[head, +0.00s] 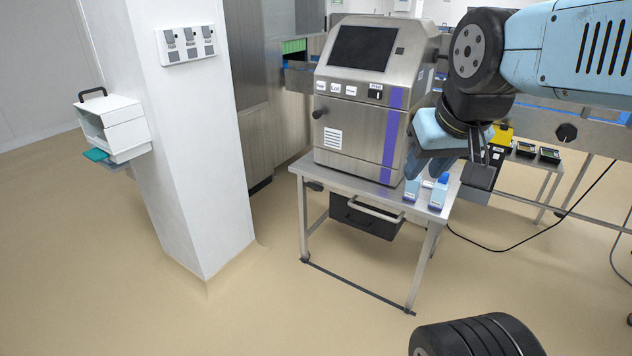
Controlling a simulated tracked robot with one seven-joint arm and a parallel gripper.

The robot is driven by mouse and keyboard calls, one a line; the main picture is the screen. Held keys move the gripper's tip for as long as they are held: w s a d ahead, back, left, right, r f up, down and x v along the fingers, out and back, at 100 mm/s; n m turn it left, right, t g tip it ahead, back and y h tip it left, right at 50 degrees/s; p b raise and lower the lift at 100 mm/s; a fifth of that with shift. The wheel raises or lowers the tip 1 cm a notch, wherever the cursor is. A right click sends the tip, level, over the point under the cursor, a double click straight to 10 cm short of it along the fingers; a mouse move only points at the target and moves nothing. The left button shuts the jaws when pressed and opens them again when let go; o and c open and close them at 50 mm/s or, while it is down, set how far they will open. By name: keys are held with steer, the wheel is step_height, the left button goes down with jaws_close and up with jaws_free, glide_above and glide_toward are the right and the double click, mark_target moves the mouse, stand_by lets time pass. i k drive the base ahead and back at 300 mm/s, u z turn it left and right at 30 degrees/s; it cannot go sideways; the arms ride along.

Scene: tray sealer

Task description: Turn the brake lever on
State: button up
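I cannot make out any part that is clearly a brake lever. The steel machine (350,128) stands on a small steel table (345,181), with a dark screen, small labelled controls and a black knob (318,114) on its door. A black rotary knob (567,132) sits on the steel conveyor side behind my arm. My gripper (478,178) hangs at the right, in front of the machine's right side and above the table's right end.
Two small blue-and-white bottles (438,192) stand on the table's right end. A drawer (365,216) hangs under the tabletop. A white pillar (186,130) with a switch panel (187,44) and a white box (114,127) stands left. Floor in front is mostly clear; a black cable lies right.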

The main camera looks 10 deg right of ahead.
mark_target(318, 186)
steer(key=z, duration=0.3)
steer(key=i, duration=1.65)
steer(key=u, duration=0.65)
steer(key=k, duration=0.8)
steer(key=u, duration=0.2)
steer(key=i, duration=0.8)
steer(key=z, duration=0.1)
